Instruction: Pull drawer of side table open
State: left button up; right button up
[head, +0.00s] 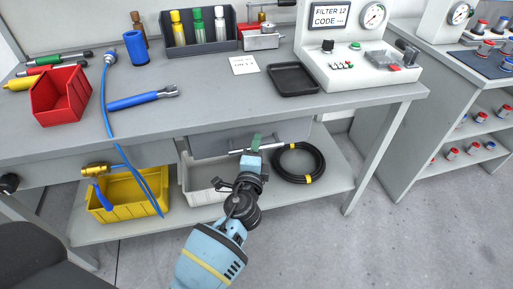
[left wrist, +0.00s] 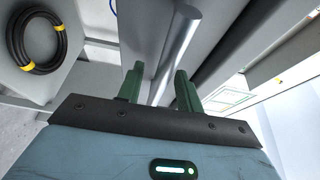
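The side table (head: 205,110) is a grey workbench. Its grey drawer (head: 212,142) sits under the tabletop, with a straight metal bar handle (head: 285,145) across its front. The drawer looks shut. My left gripper (head: 256,140) is at the handle. In the left wrist view, the green fingers of my left gripper (left wrist: 160,85) stand apart, one on each side of the bar handle (left wrist: 180,40). A gap shows between the left finger and the bar, so the fingers look open around it. My right gripper is not in view.
On the lower shelf are a coiled black hose (head: 300,163), a yellow bin (head: 125,197) and a pale bin (head: 200,185). A black tray (head: 292,79) and red bin (head: 60,95) are on the tabletop. The floor (head: 350,245) in front is clear at right.

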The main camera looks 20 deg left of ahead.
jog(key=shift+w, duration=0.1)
pick_arm(q)
grip_shut()
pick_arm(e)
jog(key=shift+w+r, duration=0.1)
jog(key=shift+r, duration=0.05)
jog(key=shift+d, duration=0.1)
